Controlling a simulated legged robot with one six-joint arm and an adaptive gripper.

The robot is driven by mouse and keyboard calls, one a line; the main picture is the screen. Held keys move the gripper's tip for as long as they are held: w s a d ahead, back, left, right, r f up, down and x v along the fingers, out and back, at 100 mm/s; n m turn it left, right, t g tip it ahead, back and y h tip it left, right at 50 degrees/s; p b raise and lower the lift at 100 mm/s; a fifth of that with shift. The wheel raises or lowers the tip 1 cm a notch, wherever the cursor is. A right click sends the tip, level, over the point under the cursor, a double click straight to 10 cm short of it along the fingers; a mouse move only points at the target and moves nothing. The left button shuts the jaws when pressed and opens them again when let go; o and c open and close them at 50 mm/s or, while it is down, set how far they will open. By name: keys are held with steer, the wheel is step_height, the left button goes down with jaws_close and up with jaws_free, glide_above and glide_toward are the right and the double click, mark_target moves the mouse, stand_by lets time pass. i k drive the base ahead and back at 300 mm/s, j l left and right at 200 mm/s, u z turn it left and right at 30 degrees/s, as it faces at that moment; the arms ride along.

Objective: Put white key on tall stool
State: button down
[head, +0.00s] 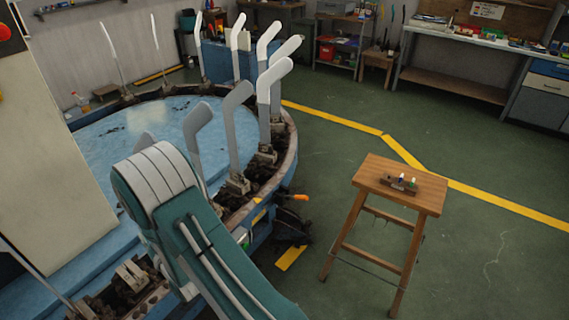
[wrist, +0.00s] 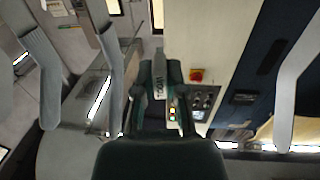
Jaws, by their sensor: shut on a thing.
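The tall stool (head: 376,170) is wooden with a flat square top and stands on the green floor, right of the round machine. A small brown block with white and blue bits (head: 400,183) lies on its top. In the wrist view, my gripper (wrist: 159,75) has its dark green fingers around a narrow pale grey piece with dark lettering (wrist: 158,84). I take this piece for the white key, though most of it is hidden. My gripper is shut on it, in front of a control panel. In the head view, the gripper and the piece are out of sight; only my arm shows.
The round blue machine (head: 115,125) fills the left, with several upright pale boards (head: 236,120) around its rim. In the wrist view, a control panel (wrist: 204,98) with a red button is close by. The floor around the stool is open; a workbench (head: 470,55) stands behind.

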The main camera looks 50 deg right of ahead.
mark_target(407, 172)
steer(key=z, duration=3.95)
steer(key=i+z, duration=0.15)
steer(key=z, duration=0.25)
steer(key=i+l+z, duration=0.1)
steer(key=z, duration=0.25)
steer(key=i+z, duration=0.25)
steer(key=z, duration=0.15)
steer(key=i+j+u, duration=0.1)
steer(key=i+u, duration=0.2)
steer(key=i, duration=0.4)
steer(key=i+u, duration=0.35)
steer(key=i, duration=0.35)
steer(key=i+j+u, duration=0.15)
steer(key=i+u, duration=0.7)
steer(key=i+l+u, duration=0.15)
steer(key=i+u, duration=0.5)
steer(key=i, duration=0.35)
steer(key=i+u, duration=0.25)
steer(key=i, duration=0.35)
steer(key=i+u, duration=0.45)
steer(key=i, duration=0.15)
steer(key=i+l+u, duration=0.15)
steer(key=i+u, duration=0.3)
steer(key=i, duration=0.15)
